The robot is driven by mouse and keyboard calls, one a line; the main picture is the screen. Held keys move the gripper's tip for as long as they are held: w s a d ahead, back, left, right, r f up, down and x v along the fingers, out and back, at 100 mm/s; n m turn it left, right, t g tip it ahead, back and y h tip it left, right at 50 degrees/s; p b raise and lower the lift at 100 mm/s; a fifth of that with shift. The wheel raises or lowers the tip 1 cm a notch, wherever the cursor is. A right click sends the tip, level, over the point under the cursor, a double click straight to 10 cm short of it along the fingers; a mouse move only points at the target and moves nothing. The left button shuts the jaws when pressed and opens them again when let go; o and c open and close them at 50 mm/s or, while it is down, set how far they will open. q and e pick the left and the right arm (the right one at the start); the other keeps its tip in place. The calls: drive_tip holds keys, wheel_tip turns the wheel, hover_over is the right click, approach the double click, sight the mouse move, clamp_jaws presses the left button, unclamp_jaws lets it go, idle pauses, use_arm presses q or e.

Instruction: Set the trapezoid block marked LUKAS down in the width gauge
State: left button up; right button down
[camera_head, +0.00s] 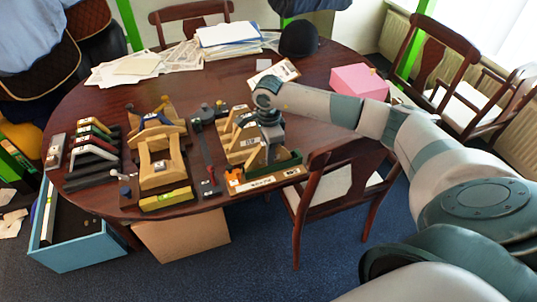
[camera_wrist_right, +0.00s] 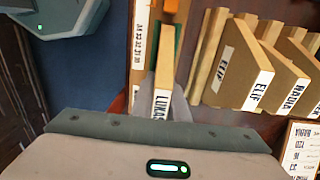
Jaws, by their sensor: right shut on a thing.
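The trapezoid block marked LUKAS (camera_wrist_right: 162,92) is between the fingers of my right gripper (camera_wrist_right: 164,112), seen edge-on with its white name label towards the camera. In the head view my right gripper (camera_head: 270,152) points down at the front right of the table; the block is hard to make out there. The width gauge (camera_head: 266,184) lies at the table's front edge, with a white marked strip, an orange piece and green parts. In the wrist view the gauge's strip (camera_wrist_right: 139,48) runs beside the block. I cannot tell whether block and gauge touch. My left gripper is not in view.
A rack of wooden blocks, including one labelled ELIF (camera_wrist_right: 242,72), stands right beside the gripper in the wrist view. A wooden saddle stand (camera_head: 160,165) and dark tools are left of it. A pink box (camera_head: 359,82) and papers lie farther back. A chair (camera_head: 335,180) stands close in front.

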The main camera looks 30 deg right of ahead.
idle(0.6)
drive_tip(key=c, duration=1.3)
unclamp_jaws()
drive_tip(key=shift+o, duration=0.2)
drive_tip(key=shift+r, duration=0.1)
drive_tip(key=shift+r+p, duration=1.05)
drive_tip(key=shift+r, duration=1.35)
drive_tip(key=shift+r, duration=0.1)
drive_tip(key=shift+r+p, duration=0.4)
drive_tip(key=shift+r, duration=1)
